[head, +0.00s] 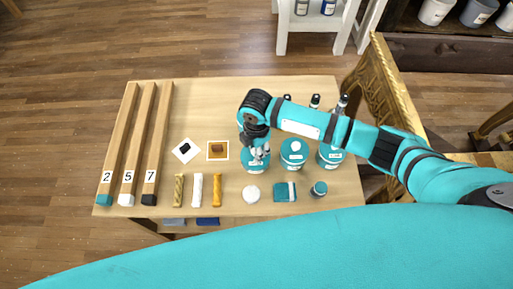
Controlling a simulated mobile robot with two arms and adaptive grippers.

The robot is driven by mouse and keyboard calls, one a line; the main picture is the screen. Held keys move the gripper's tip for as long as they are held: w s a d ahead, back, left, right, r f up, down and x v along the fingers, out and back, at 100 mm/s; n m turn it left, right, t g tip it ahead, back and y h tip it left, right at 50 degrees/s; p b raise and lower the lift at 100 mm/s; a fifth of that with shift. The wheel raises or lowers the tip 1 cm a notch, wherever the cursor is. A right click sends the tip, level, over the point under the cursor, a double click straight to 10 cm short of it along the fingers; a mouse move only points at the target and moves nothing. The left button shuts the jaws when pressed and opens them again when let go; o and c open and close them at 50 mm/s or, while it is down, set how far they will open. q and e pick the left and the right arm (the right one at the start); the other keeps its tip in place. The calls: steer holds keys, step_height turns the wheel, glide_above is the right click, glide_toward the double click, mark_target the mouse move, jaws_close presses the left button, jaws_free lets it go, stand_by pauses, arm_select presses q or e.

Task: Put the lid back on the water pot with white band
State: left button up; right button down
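Three teal round pots stand in a row on the wooden table: a left pot (256,165), a middle pot (292,161) and a right pot (327,163). White marks show on them, but at this size I cannot tell which has the white band. A white round disc (252,194), possibly a lid, lies in front of the left pot. My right gripper (258,154) points down over the left pot and partly hides its top. Whether its fingers are open, shut or touching the pot is too small to tell. My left gripper is not in view.
Three long wooden bars numbered 2, 5, 7 (128,145) lie at the table's left. Several small sticks (197,189), a teal-and-white block (285,192) and a small teal jar (319,189) lie near the front edge. Dark-capped bottles (314,102) stand behind my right arm.

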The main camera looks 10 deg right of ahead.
steer(key=shift+f+p, duration=0.15)
steer(key=shift+p, duration=0.45)
stand_by(0.8)
stand_by(0.4)
steer(key=c, duration=0.6)
jaws_free()
steer(key=shift+r+p, duration=3.55)
steer(key=shift+p, duration=0.25)
jaws_close()
